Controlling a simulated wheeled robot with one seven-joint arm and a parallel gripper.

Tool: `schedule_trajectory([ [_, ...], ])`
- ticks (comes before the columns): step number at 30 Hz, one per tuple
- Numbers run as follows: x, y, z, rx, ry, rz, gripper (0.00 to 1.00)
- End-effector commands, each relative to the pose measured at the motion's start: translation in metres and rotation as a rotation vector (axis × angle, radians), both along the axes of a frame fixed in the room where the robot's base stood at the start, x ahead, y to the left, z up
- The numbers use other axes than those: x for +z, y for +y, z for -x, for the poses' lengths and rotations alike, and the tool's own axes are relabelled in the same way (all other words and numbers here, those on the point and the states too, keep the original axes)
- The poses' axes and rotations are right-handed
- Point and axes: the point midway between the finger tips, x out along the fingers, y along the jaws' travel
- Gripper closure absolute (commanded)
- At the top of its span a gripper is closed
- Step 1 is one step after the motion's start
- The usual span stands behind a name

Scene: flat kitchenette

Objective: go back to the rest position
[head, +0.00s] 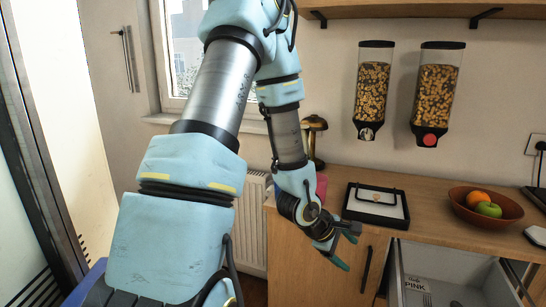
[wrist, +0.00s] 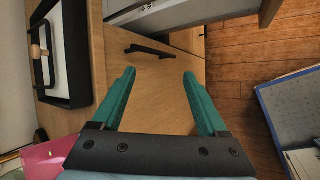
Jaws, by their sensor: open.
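My gripper (head: 340,254) hangs in front of the wooden counter's left part, with its fingers pointing down and to the right in the head view. In the wrist view my gripper (wrist: 158,90) shows two green fingers spread wide apart. Nothing is between them. A wooden cabinet door with a dark bar handle (wrist: 148,50) lies beyond the fingertips. The same handle (head: 366,270) is right of and below the gripper in the head view.
An open drawer (head: 440,288) sticks out at the lower right. On the counter are a black-framed tray (head: 350,207) and a brown bowl (head: 464,212) with an orange and a green apple. Two cereal dispensers (head: 372,90) (head: 436,95) hang on the wall. A radiator (head: 250,220) stands behind my arm.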

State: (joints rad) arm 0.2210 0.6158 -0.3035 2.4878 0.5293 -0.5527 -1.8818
Motion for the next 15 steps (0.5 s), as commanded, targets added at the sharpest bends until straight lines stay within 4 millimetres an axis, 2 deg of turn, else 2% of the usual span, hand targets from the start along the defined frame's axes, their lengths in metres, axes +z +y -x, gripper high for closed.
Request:
schedule_trajectory([
  [1, 0.006, 0.022, -0.011, -0.035, -0.068, -0.089, 0.24],
  [3, 0.013, 0.053, -0.021, -0.105, -0.142, -0.22, 0.24],
  [7, 0.029, 0.109, -0.03, -0.244, -0.224, -0.443, 0.24],
  [11, 0.05, 0.161, -0.025, -0.402, -0.247, -0.624, 0.24],
  [15, 0.073, 0.206, -0.007, -0.587, -0.229, -0.747, 0.24],
])
